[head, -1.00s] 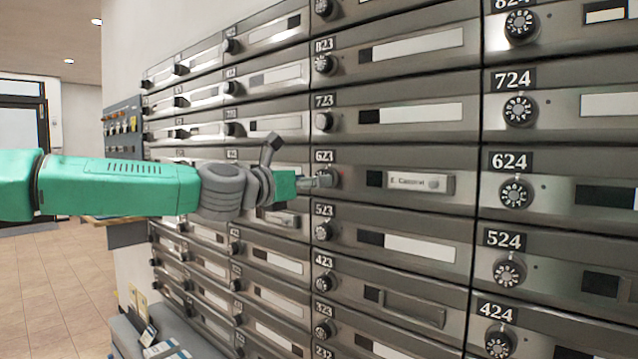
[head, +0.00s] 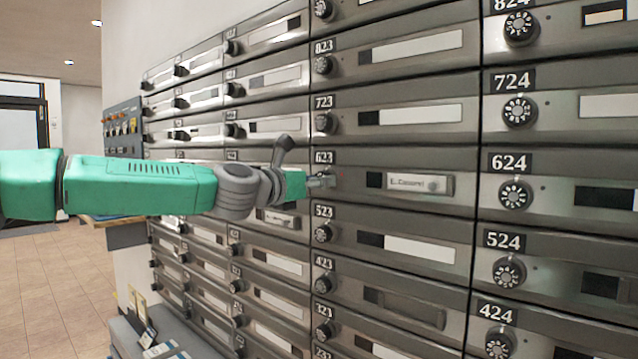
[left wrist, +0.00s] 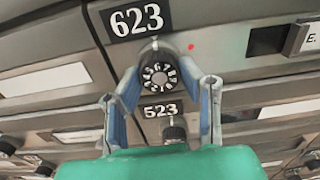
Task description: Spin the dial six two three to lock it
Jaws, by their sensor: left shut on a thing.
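Mailbox 623 carries a white-on-black number plate, which reads clearly in the left wrist view (left wrist: 136,20) and also shows in the head view (head: 324,157). Its round black dial (left wrist: 158,74) with white figures sits just below the plate. My left gripper (left wrist: 168,80) has one blue-padded finger on each side of this dial and is shut on it. In the head view my left gripper (head: 322,181) reaches the door from the left and hides most of the dial. My right gripper is in neither view.
Dial 523 (head: 323,233) is close below and dial 723 (head: 324,123) above. The 623 door has a name label (head: 408,182) and a small red dot (left wrist: 191,46) beside the dial. A grey ledge with papers (head: 160,345) is at lower left.

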